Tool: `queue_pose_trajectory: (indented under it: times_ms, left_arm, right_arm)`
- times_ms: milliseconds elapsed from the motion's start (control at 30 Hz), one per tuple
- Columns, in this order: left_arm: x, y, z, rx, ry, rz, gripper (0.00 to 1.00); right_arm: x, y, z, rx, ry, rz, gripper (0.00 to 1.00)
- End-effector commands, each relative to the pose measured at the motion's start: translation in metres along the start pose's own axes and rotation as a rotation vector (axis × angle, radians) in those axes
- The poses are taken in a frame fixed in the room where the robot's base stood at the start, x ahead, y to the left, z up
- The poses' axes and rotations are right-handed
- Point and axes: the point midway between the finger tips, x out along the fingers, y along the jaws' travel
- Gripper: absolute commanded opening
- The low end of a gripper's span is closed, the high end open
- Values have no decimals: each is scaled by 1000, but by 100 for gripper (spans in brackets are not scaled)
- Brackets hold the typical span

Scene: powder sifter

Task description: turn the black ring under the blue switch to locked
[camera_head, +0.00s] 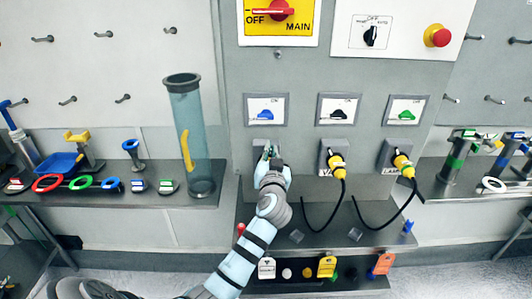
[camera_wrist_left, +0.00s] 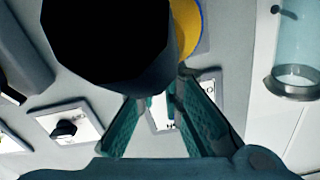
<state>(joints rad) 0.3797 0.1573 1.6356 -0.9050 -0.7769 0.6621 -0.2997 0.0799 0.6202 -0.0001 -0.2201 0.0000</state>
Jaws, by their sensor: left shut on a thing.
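The blue switch (camera_head: 265,114) sits in a white plate on the grey panel. My left gripper (camera_head: 268,155) is at the fitting directly below it, and its arm comes up from the bottom. The gripper hides most of that fitting, so the ring's turn position cannot be read. In the left wrist view, my two green-grey fingers (camera_wrist_left: 160,100) close in on a large black round part (camera_wrist_left: 105,40), which covers their tips. I take this part to be the black ring, with my left gripper shut on it. A yellow part (camera_wrist_left: 188,25) shows behind it. My right gripper is not in view.
Two yellow plugs (camera_head: 337,164) (camera_head: 402,164) with hanging black cables sit in the sockets to the right. A tall clear tube (camera_head: 190,130) stands on the left shelf. A shelf with colored tags (camera_head: 327,266) lies below.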

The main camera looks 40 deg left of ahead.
Motion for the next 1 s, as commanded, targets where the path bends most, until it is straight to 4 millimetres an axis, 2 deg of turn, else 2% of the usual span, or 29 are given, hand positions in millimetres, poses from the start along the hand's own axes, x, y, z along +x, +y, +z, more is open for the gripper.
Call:
queue_pose_trajectory:
  times_ms: [400,1000]
  left_arm:
    - [0,13,2,240,-1,1,0]
    - [0,15,3,289,-2,1,0]
  right_arm:
    - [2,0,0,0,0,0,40]
    - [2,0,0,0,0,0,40]
